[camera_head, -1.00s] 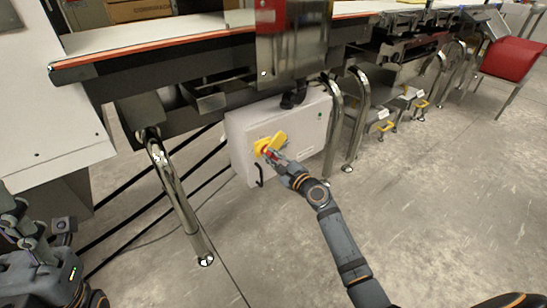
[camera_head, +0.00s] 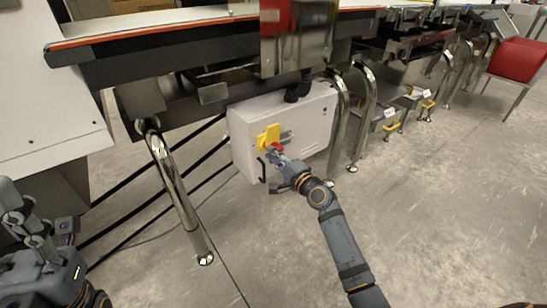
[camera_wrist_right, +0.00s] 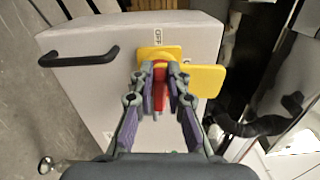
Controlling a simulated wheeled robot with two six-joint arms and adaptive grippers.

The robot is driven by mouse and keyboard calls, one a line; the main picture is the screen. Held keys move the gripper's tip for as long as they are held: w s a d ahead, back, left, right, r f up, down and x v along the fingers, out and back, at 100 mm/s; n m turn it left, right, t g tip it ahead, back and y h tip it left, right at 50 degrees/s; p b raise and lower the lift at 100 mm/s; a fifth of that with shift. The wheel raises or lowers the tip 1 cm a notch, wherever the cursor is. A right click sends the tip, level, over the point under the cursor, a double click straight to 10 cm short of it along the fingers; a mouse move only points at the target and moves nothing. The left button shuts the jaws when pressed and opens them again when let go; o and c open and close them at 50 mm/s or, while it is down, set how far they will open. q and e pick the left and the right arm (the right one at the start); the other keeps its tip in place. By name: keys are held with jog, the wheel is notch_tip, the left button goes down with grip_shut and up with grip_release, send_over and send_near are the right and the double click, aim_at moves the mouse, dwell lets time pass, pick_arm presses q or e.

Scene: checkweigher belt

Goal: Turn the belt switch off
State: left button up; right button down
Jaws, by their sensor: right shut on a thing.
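The belt switch has a red handle (camera_head: 277,147) and a yellow plate with a yellow flap (camera_head: 272,132), on the front of a white box (camera_head: 308,125) under the belt. My right gripper (camera_head: 279,153) is at the switch. In the right wrist view its fingers (camera_wrist_right: 160,72) are shut on the red handle (camera_wrist_right: 159,90), one on each side. The yellow flap (camera_wrist_right: 203,78) sticks out to the right there, and an OFF label (camera_wrist_right: 157,37) shows above the plate. The fingers hide part of the plate. My left gripper (camera_head: 28,228) is at the left edge, away from the box; its fingers are unclear.
A black pull handle (camera_head: 262,170) is on the box beside the switch. Steel legs (camera_head: 180,195) stand left of the box, and others (camera_head: 341,130) stand to its right. The belt (camera_head: 160,25) runs above. The floor (camera_head: 440,210) at the right is clear.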

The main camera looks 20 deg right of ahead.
jog(key=shift+f+n, duration=0.15)
jog(key=shift+n, duration=0.35)
jog(key=c, duration=1.3)
grip_release()
jog(key=v, duration=1.2)
